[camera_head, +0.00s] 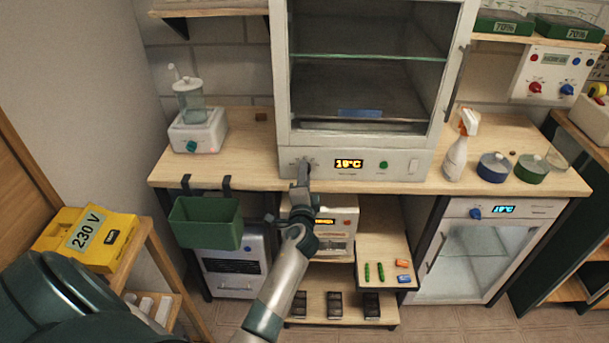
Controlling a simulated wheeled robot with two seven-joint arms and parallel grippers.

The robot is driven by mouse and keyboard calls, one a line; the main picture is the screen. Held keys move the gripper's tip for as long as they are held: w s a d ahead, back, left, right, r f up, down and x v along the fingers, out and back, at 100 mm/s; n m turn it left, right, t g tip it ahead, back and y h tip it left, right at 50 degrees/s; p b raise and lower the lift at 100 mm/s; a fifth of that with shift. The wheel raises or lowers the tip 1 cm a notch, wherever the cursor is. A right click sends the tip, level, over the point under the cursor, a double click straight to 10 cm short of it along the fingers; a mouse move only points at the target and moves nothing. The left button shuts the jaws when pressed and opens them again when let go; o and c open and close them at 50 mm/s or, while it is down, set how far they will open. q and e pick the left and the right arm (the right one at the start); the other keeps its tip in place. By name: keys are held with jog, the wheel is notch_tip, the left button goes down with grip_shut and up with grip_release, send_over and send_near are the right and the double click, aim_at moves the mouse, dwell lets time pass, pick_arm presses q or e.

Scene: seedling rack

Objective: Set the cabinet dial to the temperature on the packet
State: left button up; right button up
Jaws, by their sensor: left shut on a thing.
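The cabinet (433,140) is a tall, pale unit with a glass door, standing on the wooden bench. Its lower front panel has a lit display (348,163) that seems to read 18°C, though the digits are small. The cabinet dial sits on that panel, left of the display, mostly hidden behind my gripper. My left gripper (304,168) reaches up from below and is shut on the dial. I cannot make out a packet with a readable temperature. My right gripper is out of view.
A green bin (206,224) hangs from the bench edge left of my arm. A spray bottle (456,148) and two lidded pots (494,168) stand right of the cabinet. A low shelf (372,249) holds small green, orange and blue items. A yellow 230 V box (112,243) is at left.

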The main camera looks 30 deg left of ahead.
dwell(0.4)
pick_arm(q)
jog(key=o, duration=1)
